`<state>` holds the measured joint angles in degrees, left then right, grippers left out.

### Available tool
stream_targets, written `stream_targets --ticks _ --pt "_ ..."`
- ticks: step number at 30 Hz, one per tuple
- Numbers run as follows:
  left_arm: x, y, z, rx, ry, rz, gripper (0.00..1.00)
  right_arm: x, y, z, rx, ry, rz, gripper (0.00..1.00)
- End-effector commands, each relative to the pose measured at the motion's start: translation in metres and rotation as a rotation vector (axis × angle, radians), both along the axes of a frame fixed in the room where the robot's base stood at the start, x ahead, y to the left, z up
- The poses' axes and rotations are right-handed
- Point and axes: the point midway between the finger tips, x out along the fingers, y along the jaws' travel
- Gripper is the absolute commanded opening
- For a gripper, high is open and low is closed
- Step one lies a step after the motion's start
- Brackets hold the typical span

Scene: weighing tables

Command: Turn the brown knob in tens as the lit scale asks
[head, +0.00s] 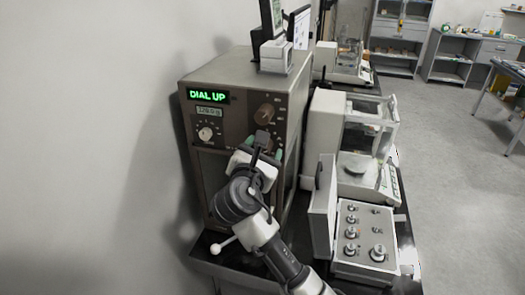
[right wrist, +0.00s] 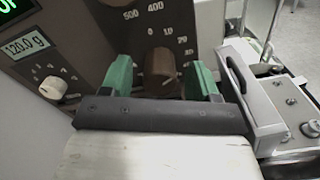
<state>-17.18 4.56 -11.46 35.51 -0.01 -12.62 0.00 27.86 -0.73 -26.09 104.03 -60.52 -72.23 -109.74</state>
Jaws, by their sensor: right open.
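A brown knob (right wrist: 160,68) sits on the brown front panel, with marks such as 0, 10, 20 and 30 around it. It also shows in the head view (head: 262,137). My right gripper (right wrist: 160,82) is open, its green fingers on either side of this knob with a gap on each side. It also shows in the head view (head: 264,154). I cannot tell how far the fingertips reach past the knob. The lit green sign (head: 207,96) on the scale reads "DIAL UP". The small display (right wrist: 28,46) reads 120.0 g. My left gripper is not in view.
A second brown knob (head: 265,113) sits just above. A pale knob (head: 206,134) is on the panel's left. A glass-cased balance (head: 325,130) and a grey weight box (head: 362,225) with an open lid stand close on the right. The floor beyond is clear.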

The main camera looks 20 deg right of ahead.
Motion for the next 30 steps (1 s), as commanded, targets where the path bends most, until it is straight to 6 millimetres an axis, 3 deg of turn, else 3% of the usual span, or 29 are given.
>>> stream_targets --ticks 5,18,30 --pt "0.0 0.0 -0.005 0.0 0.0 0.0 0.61 -0.01 0.007 -0.001 -0.001 -0.002 0.002 0.61" --pt "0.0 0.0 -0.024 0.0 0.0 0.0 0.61 -0.077 0.053 -0.002 0.002 0.0 0.003 0.61" --pt "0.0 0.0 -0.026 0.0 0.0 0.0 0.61 -0.09 0.061 0.0 0.0 0.0 0.0 0.61"
